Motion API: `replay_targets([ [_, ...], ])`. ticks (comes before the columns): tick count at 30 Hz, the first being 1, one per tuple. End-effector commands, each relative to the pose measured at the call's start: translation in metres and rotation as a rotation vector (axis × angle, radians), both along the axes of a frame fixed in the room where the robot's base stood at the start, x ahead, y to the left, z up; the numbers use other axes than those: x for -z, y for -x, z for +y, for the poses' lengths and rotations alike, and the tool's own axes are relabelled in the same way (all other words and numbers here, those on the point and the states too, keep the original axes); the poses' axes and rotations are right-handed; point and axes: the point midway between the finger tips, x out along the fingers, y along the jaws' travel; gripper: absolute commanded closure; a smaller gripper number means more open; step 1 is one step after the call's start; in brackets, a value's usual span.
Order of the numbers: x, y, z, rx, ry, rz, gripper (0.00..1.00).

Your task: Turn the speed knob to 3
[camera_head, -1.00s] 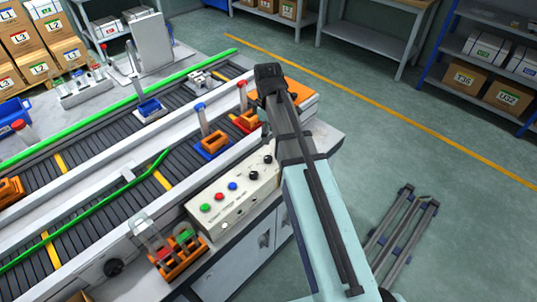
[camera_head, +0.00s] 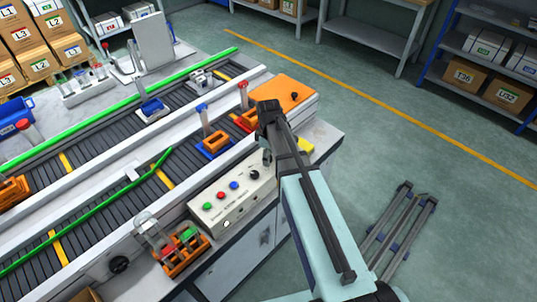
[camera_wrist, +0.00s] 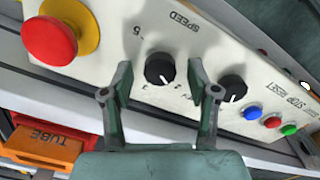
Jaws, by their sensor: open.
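The black speed knob (camera_wrist: 159,69) sits on the cream control panel (camera_wrist: 110,45), by the SPEED lettering. Its white pointer points down and slightly right in the wrist view; the small numbers around it are hard to read. My gripper (camera_wrist: 160,77) is open, with one finger on each side of this knob in the picture. I cannot tell whether the fingers touch it. In the head view the panel (camera_head: 211,213) stands at the conveyor's edge, and my arm covers its far end.
A second black knob (camera_wrist: 232,88) is close to the right finger. Blue (camera_wrist: 251,112), red (camera_wrist: 272,122) and green (camera_wrist: 289,129) buttons lie beyond it. A red emergency button (camera_wrist: 48,40) is at the upper left. An orange TUBE block (camera_wrist: 45,145) is at the lower left.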

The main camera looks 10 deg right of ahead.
Motion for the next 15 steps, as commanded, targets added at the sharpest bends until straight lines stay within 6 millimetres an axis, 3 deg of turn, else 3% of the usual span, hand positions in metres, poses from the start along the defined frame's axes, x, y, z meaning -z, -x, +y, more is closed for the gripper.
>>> replay_targets([
  [9,0.0015,0.0000,0.0000,0.000,0.000,0.000,0.40],
  [14,0.0014,0.0000,0.0000,0.000,0.000,0.000,0.97],
  [15,0.0014,0.0000,0.0000,0.000,0.000,0.000,1.00],
])
